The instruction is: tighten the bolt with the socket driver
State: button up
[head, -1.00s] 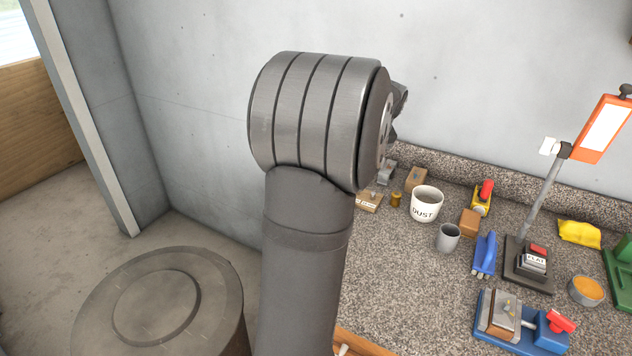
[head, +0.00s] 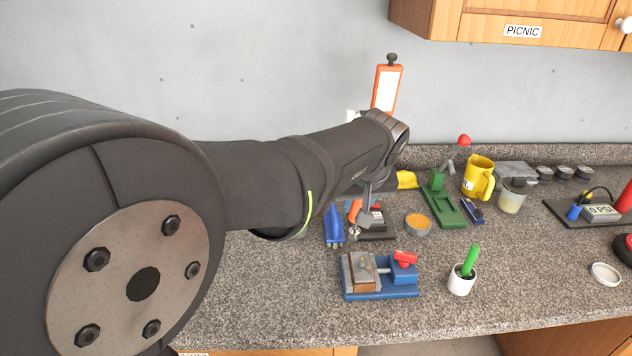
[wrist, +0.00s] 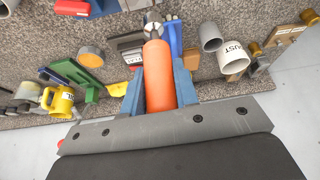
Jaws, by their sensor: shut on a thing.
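In the wrist view my gripper (wrist: 158,82) is shut on the orange handle of the socket driver (wrist: 157,65), a blue finger on each side. Its metal socket end (wrist: 152,30) points away over the counter. In the head view the orange handle (head: 355,210) shows partly beside my gripper (head: 366,207), behind the blue vise (head: 390,290) and above the counter. The vise, with a red handle, clamps a brown block (head: 364,280). A small bolt seems to stand on the block; it is too small to tell how far in it sits. The driver is apart from the block.
A white cup with a green-handled tool (head: 462,282) stands right of the vise. A tin of orange stuff (head: 418,226), a green press (head: 443,205) and a yellow mug (head: 478,175) stand behind. The counter's front strip (head: 520,310) is clear.

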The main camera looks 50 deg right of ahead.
jog(key=shift+s+m, duration=0.4)
jog(key=shift+s, duration=1.1)
jog(key=shift+f, duration=0.55)
jog(key=n+y, duration=0.1)
jog(key=n, duration=0.3)
jog(key=shift+t, duration=0.4)
jog(key=shift+n+y, duration=0.9)
jog(key=shift+n, duration=1.1)
